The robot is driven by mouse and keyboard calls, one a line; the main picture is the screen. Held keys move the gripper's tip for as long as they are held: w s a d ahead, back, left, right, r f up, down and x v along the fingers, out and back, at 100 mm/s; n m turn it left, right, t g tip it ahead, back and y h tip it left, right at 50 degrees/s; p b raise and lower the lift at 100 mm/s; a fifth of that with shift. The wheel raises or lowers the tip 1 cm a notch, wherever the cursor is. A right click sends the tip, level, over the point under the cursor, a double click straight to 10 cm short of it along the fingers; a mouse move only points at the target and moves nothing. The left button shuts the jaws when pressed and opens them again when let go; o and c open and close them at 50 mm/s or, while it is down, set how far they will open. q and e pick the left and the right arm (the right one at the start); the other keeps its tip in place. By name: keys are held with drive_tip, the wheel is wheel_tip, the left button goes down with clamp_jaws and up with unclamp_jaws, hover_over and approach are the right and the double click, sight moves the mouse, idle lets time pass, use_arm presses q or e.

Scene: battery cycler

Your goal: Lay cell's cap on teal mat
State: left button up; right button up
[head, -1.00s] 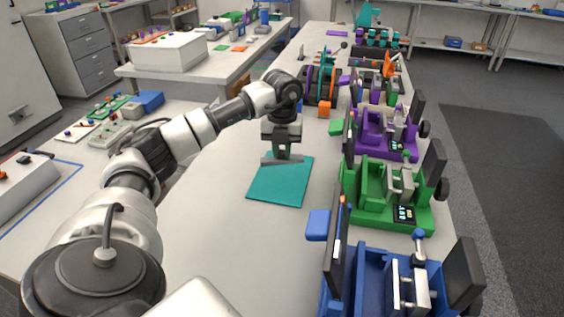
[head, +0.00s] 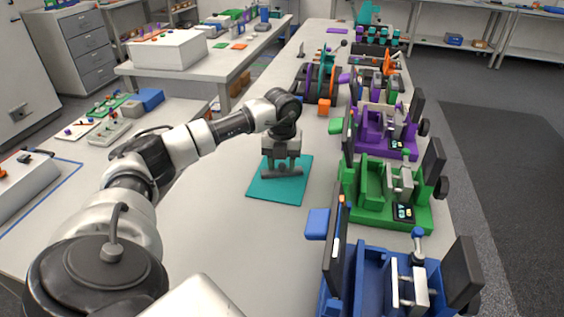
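The teal mat (head: 275,193) lies flat on the long light-grey table. My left gripper (head: 283,172) points down at the far part of the mat and covers some of it. It is low over the mat, but I cannot tell whether it touches. Its fingers are too small and dark to show whether they are open or shut. I cannot make out a cap between or below them. My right gripper is not in view.
Blue (head: 372,283), green (head: 372,196) and purple (head: 385,144) cycler fixtures line the table's right side. The table in front of the mat is clear.

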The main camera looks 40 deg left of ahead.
sight(282, 163)
use_arm(q)
wheel_tip(282, 163, up, 12)
drive_tip(key=shift+r+b, duration=0.15)
drive_tip(key=shift+b, duration=0.15)
idle(0.3)
idle(0.5)
